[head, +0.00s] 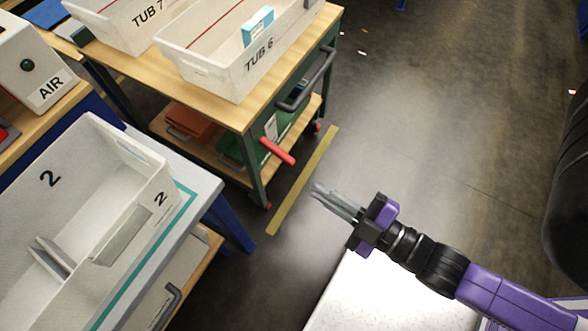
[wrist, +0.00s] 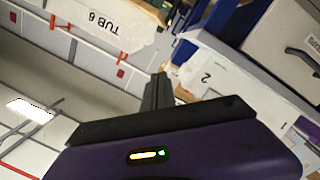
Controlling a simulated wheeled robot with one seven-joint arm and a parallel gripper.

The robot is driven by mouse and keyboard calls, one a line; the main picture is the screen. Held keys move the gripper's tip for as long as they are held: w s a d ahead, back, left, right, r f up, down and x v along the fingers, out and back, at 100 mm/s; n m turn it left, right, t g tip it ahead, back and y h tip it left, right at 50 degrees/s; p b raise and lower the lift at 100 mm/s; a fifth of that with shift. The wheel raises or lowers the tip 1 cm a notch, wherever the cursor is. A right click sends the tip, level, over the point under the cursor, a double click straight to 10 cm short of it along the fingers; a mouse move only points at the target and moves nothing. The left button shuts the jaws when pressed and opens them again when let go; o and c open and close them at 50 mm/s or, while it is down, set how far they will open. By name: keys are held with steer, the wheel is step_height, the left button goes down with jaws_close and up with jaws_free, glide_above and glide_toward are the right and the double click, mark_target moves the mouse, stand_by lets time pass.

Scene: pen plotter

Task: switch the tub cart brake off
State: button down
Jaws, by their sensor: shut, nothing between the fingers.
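The tub cart (head: 254,133) has a green frame, wooden shelves and red-hubbed casters, and stands at the upper middle of the head view. A red lever (head: 277,151), which looks like its brake, sticks out from the near end of the cart, slanting down to the right. My gripper (head: 317,191) is shut and empty, below and to the right of the lever in the picture and apart from it. The shut fingers also show in the wrist view (wrist: 158,88). I cannot make out the lever in the wrist view.
Tub 6 (head: 217,68) and tub 7 (head: 118,20) stand on the cart top; a dark handle (head: 309,85) projects from its right side. A bench with a bin marked 2 (head: 60,215) stands at the left. A yellow floor line (head: 303,180) runs beside the cart.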

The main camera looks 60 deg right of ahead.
steer(key=w+d+f+n+t+b, duration=0.1)
steer(key=w+d+f+n+b, duration=0.15)
steer(key=f+n+b, duration=0.35)
steer(key=w+d+f+n+t+b, duration=0.25)
steer(key=f+b, duration=0.25)
steer(key=f, duration=0.3)
steer(key=w+d+f+n+t+b, duration=0.1)
steer(key=d+f+n+b, duration=0.3)
steer(key=f, duration=0.4)
steer(key=n+t+y+b, duration=0.2)
steer(key=n+t+b, duration=0.2)
steer(key=n+b, duration=1.35)
glide_toward(288, 163)
step_height(288, 163, down, 8)
steer(key=w+d+m+b, duration=0.1)
steer(key=w, duration=0.1)
steer(key=shift+w+d+r+b, duration=0.2)
steer(key=shift+w+d+b, duration=0.15)
steer(key=shift+b, duration=0.05)
steer(key=shift+g, duration=0.25)
steer(key=shift+w+a+r+p, duration=0.1)
steer(key=shift+w+r, duration=0.9)
steer(key=shift+r, duration=0.65)
steer(key=shift+w+r+p, duration=0.15)
steer(key=shift+w+r, duration=0.85)
steer(key=shift+r, duration=0.7)
steer(key=shift+w+r+p, duration=0.1)
steer(key=shift+w+r, duration=0.9)
steer(key=shift+r, duration=0.65)
